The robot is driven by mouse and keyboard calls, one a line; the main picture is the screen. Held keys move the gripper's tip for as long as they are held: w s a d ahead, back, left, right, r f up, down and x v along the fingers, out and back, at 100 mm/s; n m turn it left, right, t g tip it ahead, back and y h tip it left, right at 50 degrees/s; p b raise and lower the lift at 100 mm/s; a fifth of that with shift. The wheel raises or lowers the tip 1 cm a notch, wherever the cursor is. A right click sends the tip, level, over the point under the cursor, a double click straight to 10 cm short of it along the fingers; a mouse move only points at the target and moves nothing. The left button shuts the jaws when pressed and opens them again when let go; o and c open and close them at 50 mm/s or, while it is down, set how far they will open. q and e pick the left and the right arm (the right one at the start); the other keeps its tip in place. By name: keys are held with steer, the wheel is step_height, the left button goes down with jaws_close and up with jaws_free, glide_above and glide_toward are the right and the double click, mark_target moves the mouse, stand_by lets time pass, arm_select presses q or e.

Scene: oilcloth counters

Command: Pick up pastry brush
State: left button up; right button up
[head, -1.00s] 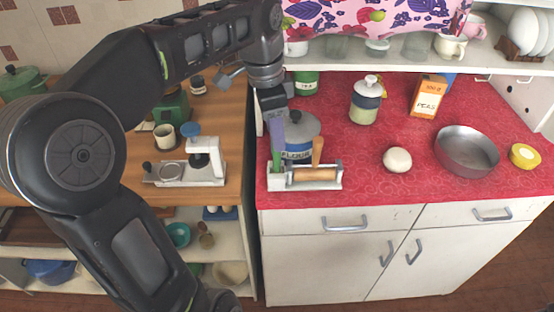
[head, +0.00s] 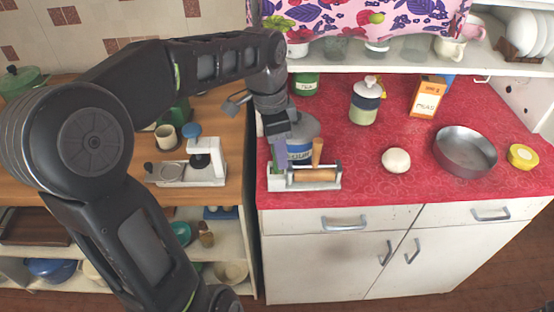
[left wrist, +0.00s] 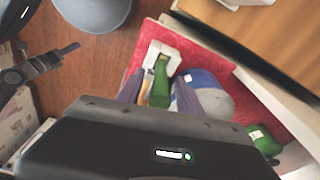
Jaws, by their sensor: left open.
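A white holder (head: 277,184) with a rolling pin (head: 314,175) stands at the left front of the red counter. A green handle (left wrist: 160,85) stands upright at its end, and a wooden handle (head: 317,152) rises behind the pin. I cannot tell for sure which belongs to the pastry brush. My left gripper (head: 279,165) points down over the holder's left end. In the left wrist view its purple fingers (left wrist: 158,95) are apart, with the green handle between them, not clamped. What seems to be my right gripper (left wrist: 66,49) shows partly at the left of that view.
A white ball (head: 396,160), a pan (head: 465,150), a jar (head: 365,102) and a carton (head: 427,97) stand farther right. A scale (head: 190,170) is on the wooden counter left.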

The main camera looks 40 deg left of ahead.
arm_select(q)
steer(key=shift+c, duration=0.3)
jaws_close()
stand_by(0.3)
